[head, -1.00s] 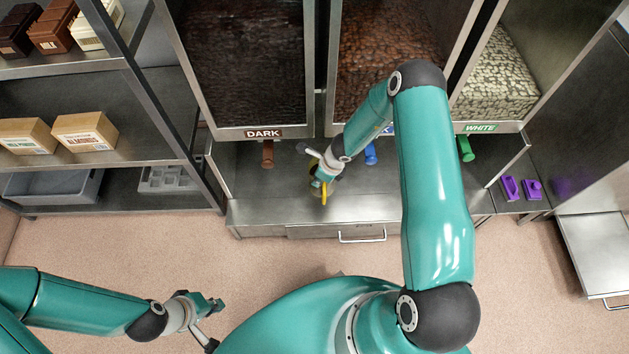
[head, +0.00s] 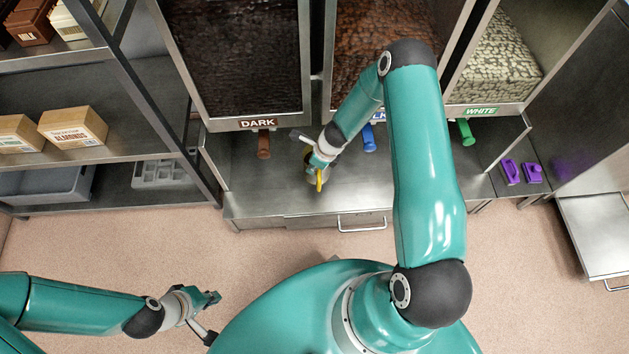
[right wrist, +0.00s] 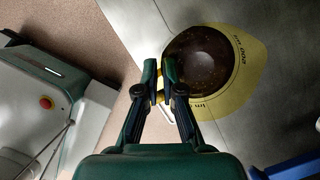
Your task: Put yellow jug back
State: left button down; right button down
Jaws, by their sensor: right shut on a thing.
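The yellow jug (head: 319,180) is over the steel counter, to the right of the DARK tap, and mostly hidden by my right gripper (head: 318,172) in the head view. In the right wrist view I look down into the jug (right wrist: 240,88); dark brown content (right wrist: 199,62) shows inside a yellow wall with printed marks. The right gripper (right wrist: 160,88) is shut on its handle at the jug's left side. I cannot tell whether the jug touches the counter. My left gripper (head: 208,299) hangs over the floor at lower left, away from the jug; its jaw opening is unclear.
The steel counter (head: 245,205) runs below the DARK (head: 258,123) and WHITE (head: 480,112) bins, with brown (head: 264,145), blue (head: 369,138) and green (head: 466,132) taps. Purple items (head: 511,172) stand at right. A shelf rack (head: 150,120) with boxes stands at left.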

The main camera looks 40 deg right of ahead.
aim_at(312, 180)
notch_tip(312, 180, down, 8)
jog(key=b, duration=0.7)
jog(key=shift+f, duration=0.1)
jog(key=c, duration=1.3)
grip_release()
